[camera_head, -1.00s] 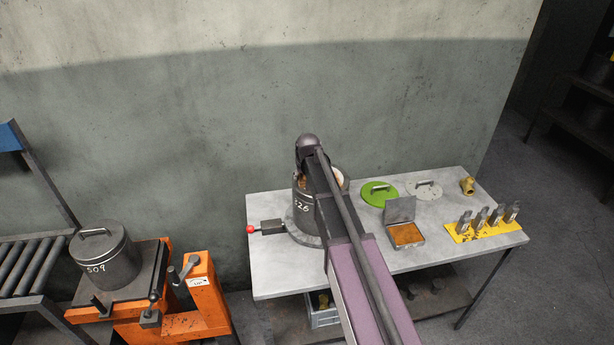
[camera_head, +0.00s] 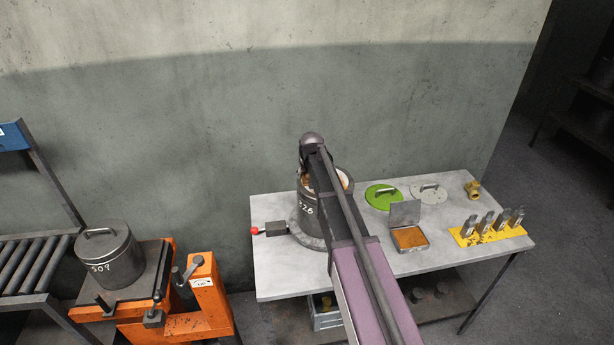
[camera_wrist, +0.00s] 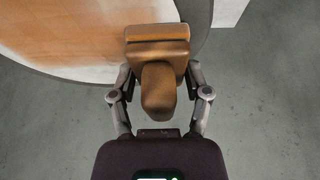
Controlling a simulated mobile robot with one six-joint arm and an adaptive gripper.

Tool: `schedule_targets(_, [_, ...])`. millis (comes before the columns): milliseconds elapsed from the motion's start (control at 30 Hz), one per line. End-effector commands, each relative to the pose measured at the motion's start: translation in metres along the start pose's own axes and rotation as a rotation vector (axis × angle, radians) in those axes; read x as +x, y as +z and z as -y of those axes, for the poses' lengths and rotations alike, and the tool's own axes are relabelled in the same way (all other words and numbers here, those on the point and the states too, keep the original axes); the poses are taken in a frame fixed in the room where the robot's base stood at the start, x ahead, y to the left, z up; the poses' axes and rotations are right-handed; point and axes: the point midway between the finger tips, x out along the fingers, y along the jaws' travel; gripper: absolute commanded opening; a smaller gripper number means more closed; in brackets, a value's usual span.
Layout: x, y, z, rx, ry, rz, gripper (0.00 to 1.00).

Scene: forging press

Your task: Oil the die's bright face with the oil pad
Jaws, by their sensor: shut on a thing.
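The die (camera_head: 308,215), a dark cylinder marked 526, stands on the grey bench, partly hidden behind my arm. In the wrist view its bright face (camera_wrist: 92,69) fills the upper left, with a brownish-orange oil film over much of it and a paler band along the lower edge. My gripper (camera_wrist: 158,92) is shut on the knob of the oil pad (camera_wrist: 157,50), a brown block. The pad lies over the right part of the face near its rim; I cannot tell whether it touches. In the head view my arm hides the gripper and pad.
On the bench (camera_head: 272,285), right of the die, are an open oil tin (camera_head: 409,238), a green lid (camera_head: 383,197), a grey lid (camera_head: 429,191), a brass fitting (camera_head: 473,189) and a yellow rack (camera_head: 489,234). A red-knobbed clamp (camera_head: 270,229) sits left. Another die, 509 (camera_head: 110,257), rests on an orange lift (camera_head: 212,295).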

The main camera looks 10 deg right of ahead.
Motion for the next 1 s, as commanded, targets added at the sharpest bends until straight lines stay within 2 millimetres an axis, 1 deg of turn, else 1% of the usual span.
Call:
schedule_targets(267, [0.0,0.0,-0.002,0.0,0.0,-0.001,0.24])
schedule_targets(733, [0.002,0.001,-0.029,0.001,0.001,0.0,0.24])
schedule_targets(1000, [0.002,0.001,-0.033,0.0,0.001,0.001,0.24])
